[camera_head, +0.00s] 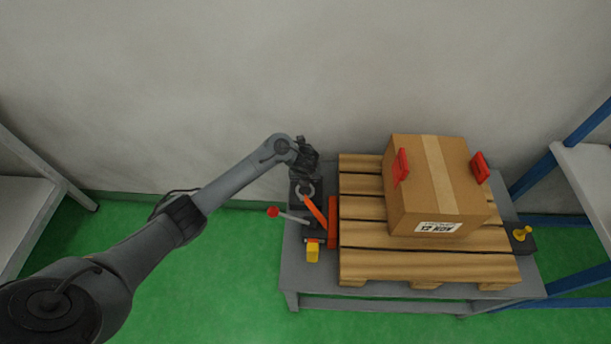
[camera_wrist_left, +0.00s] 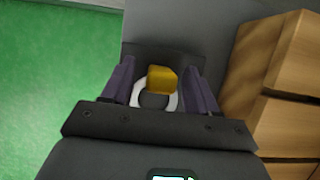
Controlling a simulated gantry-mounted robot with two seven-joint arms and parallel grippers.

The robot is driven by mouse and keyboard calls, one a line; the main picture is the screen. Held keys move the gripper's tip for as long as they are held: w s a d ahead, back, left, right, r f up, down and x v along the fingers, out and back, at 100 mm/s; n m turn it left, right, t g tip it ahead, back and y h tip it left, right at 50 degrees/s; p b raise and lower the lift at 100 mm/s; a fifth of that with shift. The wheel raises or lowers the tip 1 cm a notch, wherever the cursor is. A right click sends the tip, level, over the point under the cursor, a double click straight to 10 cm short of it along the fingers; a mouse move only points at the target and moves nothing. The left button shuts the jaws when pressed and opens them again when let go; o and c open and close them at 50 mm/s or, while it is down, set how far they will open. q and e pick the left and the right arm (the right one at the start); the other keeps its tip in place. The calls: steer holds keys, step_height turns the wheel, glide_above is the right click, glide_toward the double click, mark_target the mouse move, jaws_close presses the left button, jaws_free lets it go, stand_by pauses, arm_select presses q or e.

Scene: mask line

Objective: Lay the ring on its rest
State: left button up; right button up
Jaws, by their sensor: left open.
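A pale ring (camera_head: 307,190) lies at the table's left back, on or just above a dark plate (camera_head: 296,203). The ring also shows in the left wrist view (camera_wrist_left: 141,96), with a yellow block (camera_wrist_left: 161,79) overlapping its far side. I cannot tell whether the block is fixed to the ring. My left gripper (camera_head: 306,176) points down over the plate. In the left wrist view its open fingers (camera_wrist_left: 160,82) stand on both sides of the ring and block, with gaps visible. I cannot tell which part is the ring's rest. My right gripper is out of view.
A wooden pallet (camera_head: 358,232) bears a cardboard box (camera_head: 418,190) with red pieces on its sides. Left of it are an orange bar (camera_head: 315,212), a red-knobbed lever (camera_head: 273,211) and a yellow block (camera_head: 313,252). A yellow knob (camera_head: 522,233) stands at the right end.

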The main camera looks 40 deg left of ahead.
arm_select(q)
steer(key=p+v, duration=0.8)
steer(key=v, duration=0.3)
steer(key=shift+r, duration=0.3)
steer(key=shift+s+d, duration=0.1)
steer(key=shift+d, duration=0.1)
steer(key=s+d+n+t+h+p, duration=0.15)
steer(key=s+d+n+p, duration=0.25)
steer(key=s+d+n, duration=0.8)
steer(key=s+r+n+g+h+p, duration=0.1)
steer(key=s+r+n+p, duration=0.1)
steer(key=s+r+n, duration=0.5)
steer(key=s+r+n+g+p, duration=0.1)
steer(key=s+r+n, duration=0.3)
steer(key=s+n, duration=0.5)
step_height(320, 180, up, 38)
steer(key=m+p, duration=0.1)
steer(key=p, duration=3.7)
steer(key=shift+d, duration=0.4)
steer(key=shift+s+f+t, duration=0.1)
steer(key=shift+f+t, duration=0.05)
steer(key=shift+t, duration=0.1)
